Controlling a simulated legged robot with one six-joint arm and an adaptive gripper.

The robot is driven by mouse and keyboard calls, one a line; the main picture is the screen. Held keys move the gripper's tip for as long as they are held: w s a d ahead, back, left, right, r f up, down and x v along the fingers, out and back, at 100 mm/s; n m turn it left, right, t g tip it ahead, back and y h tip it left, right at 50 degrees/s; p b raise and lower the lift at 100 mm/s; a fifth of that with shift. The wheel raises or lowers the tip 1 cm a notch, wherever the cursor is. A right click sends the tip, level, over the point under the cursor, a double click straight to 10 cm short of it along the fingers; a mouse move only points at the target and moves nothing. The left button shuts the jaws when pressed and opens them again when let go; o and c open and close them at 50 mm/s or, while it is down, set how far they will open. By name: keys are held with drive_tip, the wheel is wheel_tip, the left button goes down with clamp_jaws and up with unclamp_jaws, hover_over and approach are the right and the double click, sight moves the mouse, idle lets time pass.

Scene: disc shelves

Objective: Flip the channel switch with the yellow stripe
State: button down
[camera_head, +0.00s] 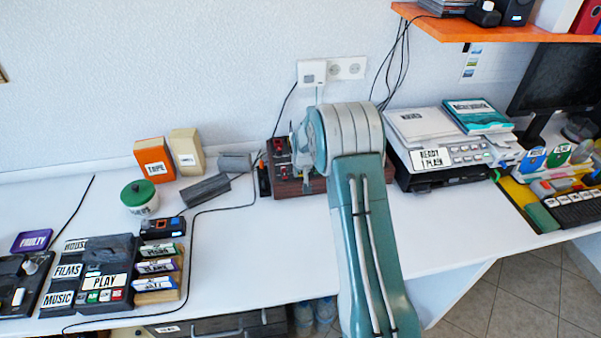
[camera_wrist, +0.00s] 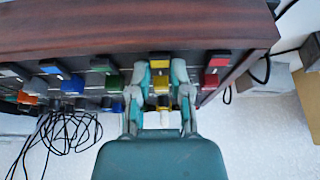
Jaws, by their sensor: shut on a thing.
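The switch box (camera_wrist: 120,30) is a dark brown wooden unit with a row of colored channel switches. In the wrist view, the yellow-striped switch (camera_wrist: 160,84) sits between the fingers of my gripper (camera_wrist: 160,75), which are shut on it. The white tip below it shows between the fingers. In the head view, the box (camera_head: 300,187) stands on the desk against the wall, and my arm hides its right part and most of my gripper.
A red switch (camera_wrist: 216,66) is right of my gripper; green (camera_wrist: 111,82), blue (camera_wrist: 72,85) and orange (camera_wrist: 27,98) ones are left. Black cables (camera_wrist: 60,135) hang nearby. A printer (camera_head: 440,150) stands right of the box. The desk front (camera_head: 240,240) is clear.

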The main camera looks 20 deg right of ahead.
sight(301, 177)
drive_tip(key=shift+w+g+y, duration=0.15)
drive_tip(key=shift+g+y, duration=0.05)
drive_tip(key=shift+g, duration=0.6)
drive_tip(key=shift+w+g+y, duration=0.15)
drive_tip(key=shift+g+y, duration=0.05)
drive_tip(key=shift+g, duration=0.6)
drive_tip(key=c, duration=0.6)
unclamp_jaws()
drive_tip(key=shift+o, duration=0.2)
wheel_tip(301, 177, up, 12)
drive_tip(key=s, duration=0.1)
drive_tip(key=shift+a, duration=0.1)
